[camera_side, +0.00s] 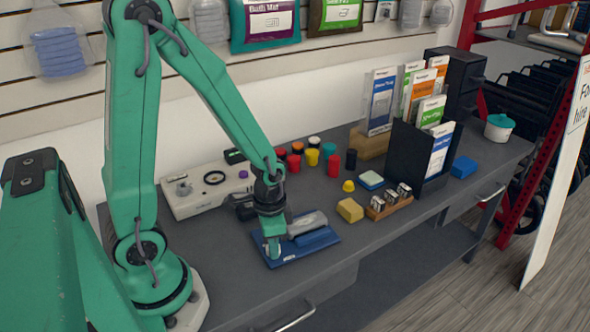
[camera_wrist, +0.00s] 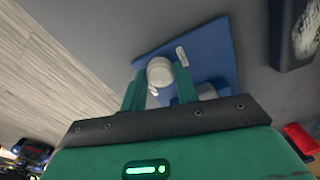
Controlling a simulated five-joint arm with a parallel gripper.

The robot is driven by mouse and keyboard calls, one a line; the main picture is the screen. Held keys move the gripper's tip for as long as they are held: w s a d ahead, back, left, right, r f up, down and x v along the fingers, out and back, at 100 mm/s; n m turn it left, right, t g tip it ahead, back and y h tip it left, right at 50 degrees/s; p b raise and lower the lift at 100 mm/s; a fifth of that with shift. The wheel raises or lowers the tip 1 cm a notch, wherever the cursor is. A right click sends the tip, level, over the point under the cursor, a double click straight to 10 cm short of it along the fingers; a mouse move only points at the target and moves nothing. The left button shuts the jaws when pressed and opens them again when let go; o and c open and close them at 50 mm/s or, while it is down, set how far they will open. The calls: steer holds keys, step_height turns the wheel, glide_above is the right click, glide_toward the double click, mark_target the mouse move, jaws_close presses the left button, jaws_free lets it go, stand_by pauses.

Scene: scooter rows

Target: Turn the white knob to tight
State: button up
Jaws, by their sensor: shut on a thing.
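The white knob (camera_wrist: 159,69) is round and pale and sits on a blue plate (camera_wrist: 220,42) in the wrist view. My gripper (camera_wrist: 159,85) has one green finger on each side of the knob and is shut on it. In the side view my gripper (camera_side: 272,243) points down at the left part of the blue plate (camera_side: 322,240), and the knob is hidden there. A small white label (camera_wrist: 182,56) lies beside the knob; its marks are too small to read. A grey rounded piece (camera_side: 307,223) lies on the plate, right of my gripper.
A white device (camera_side: 205,190) stands behind my gripper at the left. Red, yellow and black containers (camera_side: 332,165) stand further back. A yellow sponge (camera_side: 350,210) and a wooden holder (camera_side: 388,206) are to the right. The bench's front edge is close to the plate.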

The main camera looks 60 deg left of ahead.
steer(key=shift+m, duration=1.1)
steer(key=o, duration=1)
steer(key=shift+r, duration=0.15)
steer(key=shift+r, duration=3.8)
steer(key=shift+r, duration=0.15)
